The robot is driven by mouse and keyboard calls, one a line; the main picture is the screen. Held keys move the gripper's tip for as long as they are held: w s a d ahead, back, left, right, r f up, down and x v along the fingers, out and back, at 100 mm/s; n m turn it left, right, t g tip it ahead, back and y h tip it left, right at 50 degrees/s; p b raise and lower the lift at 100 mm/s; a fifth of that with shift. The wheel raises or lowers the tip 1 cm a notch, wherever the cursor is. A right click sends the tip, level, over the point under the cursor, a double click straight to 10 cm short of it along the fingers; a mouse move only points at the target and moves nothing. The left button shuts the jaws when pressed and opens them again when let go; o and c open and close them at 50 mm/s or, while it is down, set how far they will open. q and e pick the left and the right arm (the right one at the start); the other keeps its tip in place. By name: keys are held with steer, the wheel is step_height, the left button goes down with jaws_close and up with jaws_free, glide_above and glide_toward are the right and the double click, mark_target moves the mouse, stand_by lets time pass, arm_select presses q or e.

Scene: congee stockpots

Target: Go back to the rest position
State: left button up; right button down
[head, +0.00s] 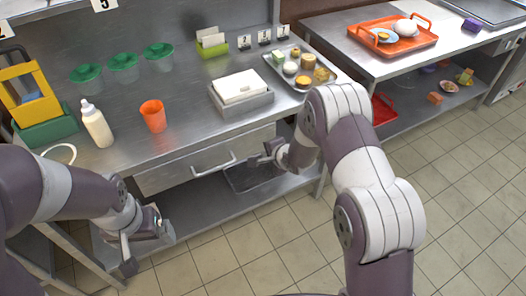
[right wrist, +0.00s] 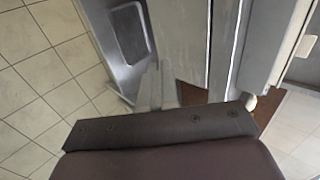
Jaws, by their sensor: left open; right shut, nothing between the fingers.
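My left gripper (head: 146,250) is open and empty in the head view, low at the left, in front of the counter's lower shelf. My right gripper (head: 262,158) is shut with nothing in it, in front of the counter near the right end of the drawer (head: 205,160). In the right wrist view, my right gripper (right wrist: 157,88) points toward the counter front, with floor at the left. Whether it touches the counter cannot be told.
The steel counter (head: 190,120) holds an orange cup (head: 153,116), a white bottle (head: 97,124), a grey box (head: 242,101) and a food tray (head: 280,60). A second table (head: 345,40) with an orange tray (head: 393,47) stands at the right. The tiled floor (head: 455,180) is clear at the right.

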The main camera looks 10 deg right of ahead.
steer(key=s+d+r+n+g+h+p, duration=0.1)
steer(key=s+d+r+n+g+h, duration=0.15)
steer(key=s+n, duration=0.4)
steer(key=s+d+r+n+g+h+p, duration=0.1)
steer(key=s+d+n+g, duration=0.25)
steer(key=s, duration=0.55)
steer(key=s+r+n+g+p, duration=0.1)
steer(key=s+r+n+p, duration=0.3)
steer(key=s+r, duration=0.9)
steer(key=shift+a+r+n+g+p, duration=0.25)
steer(key=shift+r+p, duration=0.35)
steer(key=shift+r, duration=1.1)
